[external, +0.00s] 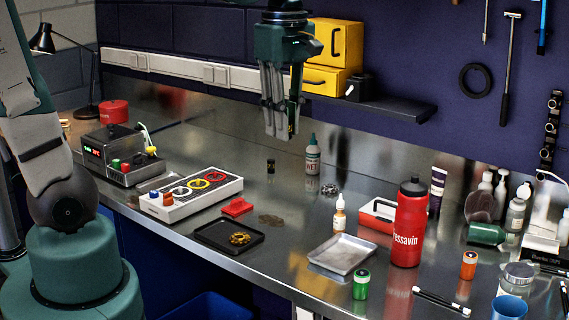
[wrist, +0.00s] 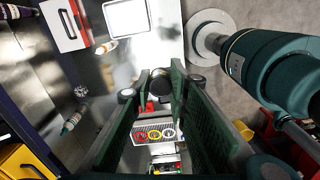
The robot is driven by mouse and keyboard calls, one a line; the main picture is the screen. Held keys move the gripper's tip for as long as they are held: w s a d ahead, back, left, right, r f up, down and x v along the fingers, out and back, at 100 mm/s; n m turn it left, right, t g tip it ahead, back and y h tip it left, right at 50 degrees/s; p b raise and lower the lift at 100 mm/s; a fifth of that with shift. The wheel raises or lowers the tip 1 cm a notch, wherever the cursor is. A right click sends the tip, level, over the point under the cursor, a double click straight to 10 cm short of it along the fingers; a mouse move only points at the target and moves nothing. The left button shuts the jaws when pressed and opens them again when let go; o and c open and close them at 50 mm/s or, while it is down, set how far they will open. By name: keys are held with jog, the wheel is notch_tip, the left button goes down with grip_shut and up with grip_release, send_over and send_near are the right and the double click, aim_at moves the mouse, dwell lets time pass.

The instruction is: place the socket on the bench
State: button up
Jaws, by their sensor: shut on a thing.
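My gripper (external: 281,132) hangs above the back middle of the bench (external: 310,208), fingers pointing down. In the wrist view its fingers (wrist: 159,82) are closed around a small dark round piece, the socket (wrist: 161,85), held between the fingertips. In the external view the fingers largely hide the socket. The fingertips are clear of the steel bench top.
A case with coloured rings (external: 191,192), a black tray (external: 229,237), a metal tray (external: 343,254) and a red bottle (external: 409,225) stand nearer the front.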

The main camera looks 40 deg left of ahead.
jog(key=s, duration=0.2)
send_over(281, 263)
notch_tip(281, 263, down, 19)
jog(key=shift+r, duration=0.2)
dwell(0.4)
jog(key=shift+f, duration=0.15)
jog(key=shift+f+b, duration=0.45)
jog(key=shift+f, duration=2.55)
jog(key=shift+f, duration=1.85)
jog(key=shift+f+b, duration=0.2)
jog(key=shift+b, duration=0.2)
